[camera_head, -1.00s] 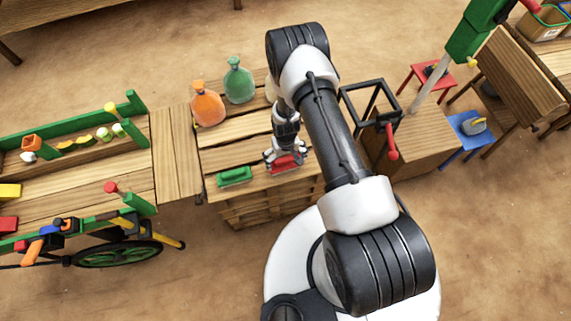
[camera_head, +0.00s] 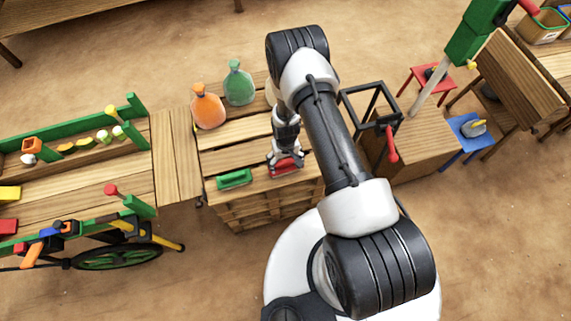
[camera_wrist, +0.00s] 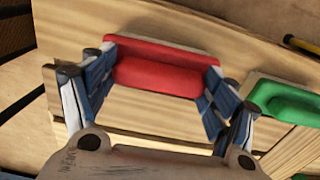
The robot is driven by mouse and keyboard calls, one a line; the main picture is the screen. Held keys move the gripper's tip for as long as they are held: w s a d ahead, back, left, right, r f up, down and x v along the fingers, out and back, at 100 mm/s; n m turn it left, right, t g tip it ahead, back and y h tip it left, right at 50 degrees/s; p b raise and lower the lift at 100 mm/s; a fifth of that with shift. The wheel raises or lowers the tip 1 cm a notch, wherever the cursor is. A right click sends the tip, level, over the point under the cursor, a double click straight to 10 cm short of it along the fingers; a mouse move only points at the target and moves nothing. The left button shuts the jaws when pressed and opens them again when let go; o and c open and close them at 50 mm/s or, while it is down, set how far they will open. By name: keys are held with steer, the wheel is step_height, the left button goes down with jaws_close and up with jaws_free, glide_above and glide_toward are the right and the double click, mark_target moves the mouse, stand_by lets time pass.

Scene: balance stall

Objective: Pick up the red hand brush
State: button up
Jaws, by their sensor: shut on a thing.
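The red hand brush (camera_head: 286,170) is at the front of the slatted wooden crate top, partly hidden under my gripper in the head view. In the wrist view the red hand brush (camera_wrist: 158,72) lies lengthwise between the two blue-padded fingers. My gripper (camera_wrist: 157,90) is shut on it, one finger at each end of the brush. My gripper (camera_head: 286,162) points down at the crate top in the head view. I cannot tell whether the brush touches the wood or is slightly above it.
A green hand brush (camera_head: 234,179) lies just left of the red one. An orange bottle (camera_head: 208,108) and a green bottle (camera_head: 239,84) stand at the back of the crate top (camera_head: 237,157). A black frame with a red handle (camera_head: 391,146) stands to the right.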

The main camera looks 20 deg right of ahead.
mark_target(285, 162)
steer(key=shift+r, duration=0.1)
step_height(285, 162, up, 20)
steer(key=p, duration=0.5)
